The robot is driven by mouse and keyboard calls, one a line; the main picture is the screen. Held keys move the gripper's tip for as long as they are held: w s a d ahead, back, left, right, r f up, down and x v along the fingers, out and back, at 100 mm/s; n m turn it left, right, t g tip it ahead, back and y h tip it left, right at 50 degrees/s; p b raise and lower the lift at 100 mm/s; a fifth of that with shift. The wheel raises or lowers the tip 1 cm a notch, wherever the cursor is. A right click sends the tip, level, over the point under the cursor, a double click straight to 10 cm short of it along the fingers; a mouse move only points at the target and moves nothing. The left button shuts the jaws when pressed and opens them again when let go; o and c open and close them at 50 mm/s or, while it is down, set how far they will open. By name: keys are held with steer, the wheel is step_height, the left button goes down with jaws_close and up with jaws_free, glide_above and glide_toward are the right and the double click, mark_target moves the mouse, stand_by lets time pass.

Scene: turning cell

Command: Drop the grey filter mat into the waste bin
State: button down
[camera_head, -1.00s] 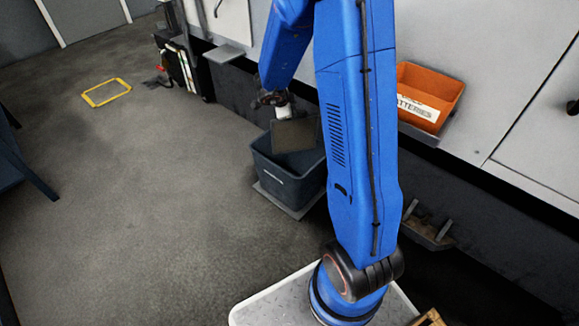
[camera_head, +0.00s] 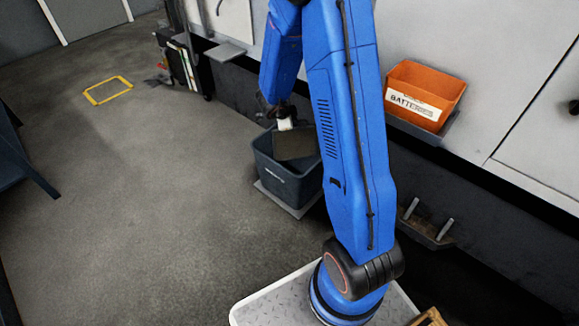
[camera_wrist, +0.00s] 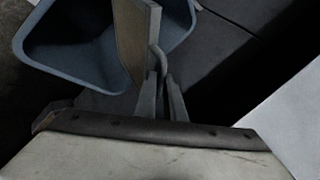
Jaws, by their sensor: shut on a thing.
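The grey filter mat (camera_head: 295,144) is a flat, dark square hanging from my gripper (camera_head: 287,123) over the mouth of the waste bin. I cannot tell whether the mat's lower edge is below the rim. My arm hides the bin's right side.
An orange batteries bin (camera_head: 412,98) sits on a shelf right of my arm. Pale cabinets (camera_head: 485,70) line the right side. A yellow floor frame (camera_head: 108,91) and a dark rack (camera_head: 186,65) are farther back. The floor left of the bin is clear.

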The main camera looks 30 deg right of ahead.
steer(key=c, duration=1.8)
jaws_free()
steer(key=shift+o, duration=0.2)
steer(key=v, duration=1.7)
steer(key=shift+r, duration=0.25)
steer(key=shift+a, duration=0.1)
